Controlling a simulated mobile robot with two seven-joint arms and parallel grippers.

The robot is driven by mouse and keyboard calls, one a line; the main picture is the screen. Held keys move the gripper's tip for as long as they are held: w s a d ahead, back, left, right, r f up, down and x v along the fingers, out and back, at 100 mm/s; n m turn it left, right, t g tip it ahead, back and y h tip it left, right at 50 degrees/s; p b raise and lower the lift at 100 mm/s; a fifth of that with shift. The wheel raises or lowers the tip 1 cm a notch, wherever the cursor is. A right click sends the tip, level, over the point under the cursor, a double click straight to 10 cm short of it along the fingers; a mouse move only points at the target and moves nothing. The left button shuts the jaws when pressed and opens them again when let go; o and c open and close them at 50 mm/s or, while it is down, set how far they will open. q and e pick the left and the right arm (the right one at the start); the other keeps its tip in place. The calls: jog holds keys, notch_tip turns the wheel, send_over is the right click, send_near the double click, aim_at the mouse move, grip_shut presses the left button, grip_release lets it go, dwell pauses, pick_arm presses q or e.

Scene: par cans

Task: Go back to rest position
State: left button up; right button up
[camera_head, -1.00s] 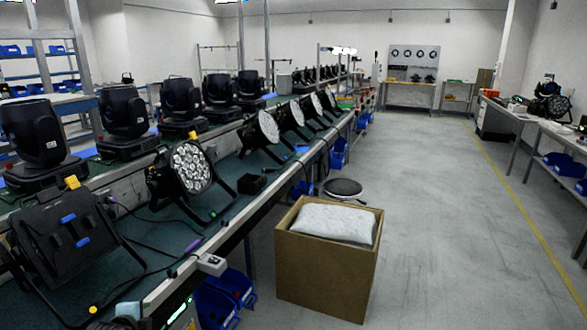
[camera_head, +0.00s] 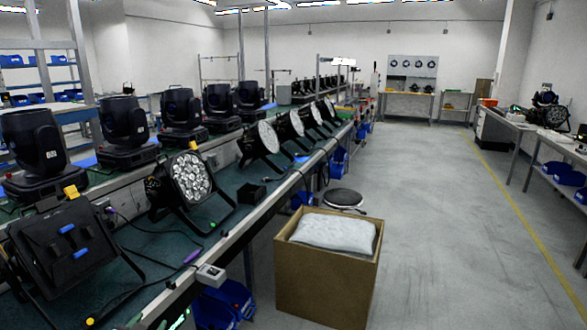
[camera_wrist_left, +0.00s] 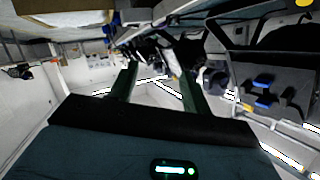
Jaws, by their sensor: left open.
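My left gripper (camera_wrist_left: 158,72) shows in the left wrist view with its two dark green fingers apart and nothing between them. A dark bar and a teal housing with a small green light lie in front of the camera. In the head view only a small part with a green light (camera_head: 180,321) shows at the bottom edge, left of centre; it looks like my left arm's end, and its fingers cannot be made out there. It is close to the bench's front edge. My right gripper is in neither view.
A long bench (camera_head: 157,240) carries black par cans, such as a lit-faced one (camera_head: 190,177), and moving heads (camera_head: 35,150) behind. A cardboard box (camera_head: 320,283) with a white bag (camera_head: 335,232) stands beside it. Blue bins (camera_head: 225,302) sit below. The grey floor right is clear.

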pick_arm(q)
jog(key=s+d+f+g+h, duration=0.1)
jog(key=s+d+f, duration=0.3)
jog(key=s+f, duration=0.3)
jog(key=s+d+f+g+h, duration=0.15)
jog(key=s+d+f, duration=0.3)
jog(key=s, duration=0.55)
jog(key=s+d+f+g, duration=0.1)
jog(key=s+d, duration=0.1)
jog(key=s, duration=0.6)
jog(key=s+d+f+g, duration=0.1)
jog(key=s+d+f, duration=0.1)
jog(key=s, duration=0.6)
jog(key=s+d+f+n+g, duration=0.1)
jog(key=s+d, duration=0.2)
jog(key=s, duration=0.6)
jog(key=shift+d+f, duration=0.15)
jog(key=shift+d, duration=0.15)
jog(key=shift+h, duration=0.25)
jog(key=shift+c, duration=1.3)
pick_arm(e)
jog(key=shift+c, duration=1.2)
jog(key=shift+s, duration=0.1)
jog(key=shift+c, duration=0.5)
